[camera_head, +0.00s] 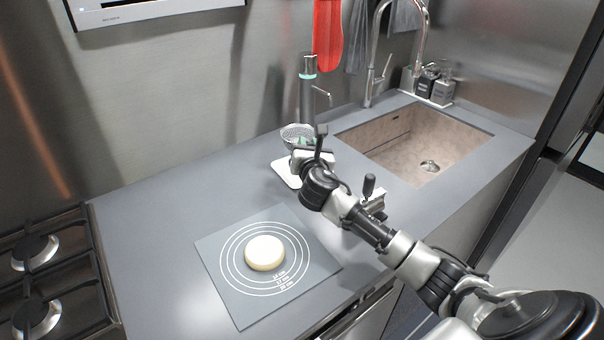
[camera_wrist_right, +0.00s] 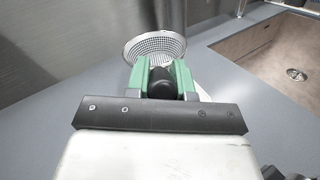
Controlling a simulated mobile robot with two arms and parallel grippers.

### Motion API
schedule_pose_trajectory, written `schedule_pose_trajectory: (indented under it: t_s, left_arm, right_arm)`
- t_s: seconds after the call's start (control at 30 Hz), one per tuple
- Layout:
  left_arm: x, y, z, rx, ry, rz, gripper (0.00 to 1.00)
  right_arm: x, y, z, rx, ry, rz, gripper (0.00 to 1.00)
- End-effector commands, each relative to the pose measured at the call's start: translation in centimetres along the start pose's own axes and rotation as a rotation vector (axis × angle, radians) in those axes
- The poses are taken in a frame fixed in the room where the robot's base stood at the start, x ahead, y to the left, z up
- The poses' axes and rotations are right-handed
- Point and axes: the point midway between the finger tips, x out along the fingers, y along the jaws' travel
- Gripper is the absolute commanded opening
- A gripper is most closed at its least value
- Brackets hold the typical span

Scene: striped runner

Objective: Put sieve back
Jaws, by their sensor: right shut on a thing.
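The sieve (camera_head: 297,132) is a round perforated metal bowl with a dark handle. In the right wrist view the sieve (camera_wrist_right: 156,46) lies just beyond my fingers. My right gripper (camera_head: 306,145) has green fingers, and in the wrist view the gripper (camera_wrist_right: 161,80) is shut on the sieve's black handle. The gripper and sieve are over the back of the counter, left of the sink. My arm hides part of the sieve in the head view. My left gripper is in neither view.
A white board or plate (camera_head: 284,174) lies under the gripper. A dark dispenser-like column (camera_head: 308,92) stands behind it. A grey mat (camera_head: 216,257) with rings holds a pale round dough (camera_head: 265,253). The sink (camera_head: 430,140) is at right, the stove (camera_head: 50,270) at left.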

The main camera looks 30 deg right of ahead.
Motion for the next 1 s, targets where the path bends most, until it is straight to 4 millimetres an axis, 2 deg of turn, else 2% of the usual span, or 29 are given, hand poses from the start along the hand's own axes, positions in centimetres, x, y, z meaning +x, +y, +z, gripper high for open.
schedule_pose_trajectory:
  t_s: [0.03, 0.1, 0.33, 0.5, 0.6, 0.97, 1.0]
  left_arm:
    - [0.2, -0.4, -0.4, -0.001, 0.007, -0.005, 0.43]
    - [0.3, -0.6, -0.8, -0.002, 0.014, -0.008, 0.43]
    - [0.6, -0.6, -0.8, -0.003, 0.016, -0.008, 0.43]
    - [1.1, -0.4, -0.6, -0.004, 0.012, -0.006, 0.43]
    - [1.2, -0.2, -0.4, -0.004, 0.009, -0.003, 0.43]
    - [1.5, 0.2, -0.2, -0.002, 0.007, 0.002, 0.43]
    - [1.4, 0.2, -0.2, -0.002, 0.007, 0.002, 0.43]
  right_arm:
    - [-0.1, -0.3, -1.4, 0.0, 0.006, -0.002, 0.0]
    - [-0.1, -0.6, -2.7, 0.001, 0.005, -0.001, 0.0]
    - [-0.1, -1.2, -5.0, 0.0, 0.002, 0.0, 0.0]
    - [-0.1, -1.7, -7.5, 0.0, 0.003, 0.001, 0.0]
    - [-0.1, -1.9, -8.2, -0.001, 0.002, 0.001, 0.0]
    - [-0.1, -1.9, -8.5, 0.0, 0.001, 0.002, 0.0]
    - [-0.1, -1.9, -8.4, 0.0, 0.001, 0.002, 0.28]
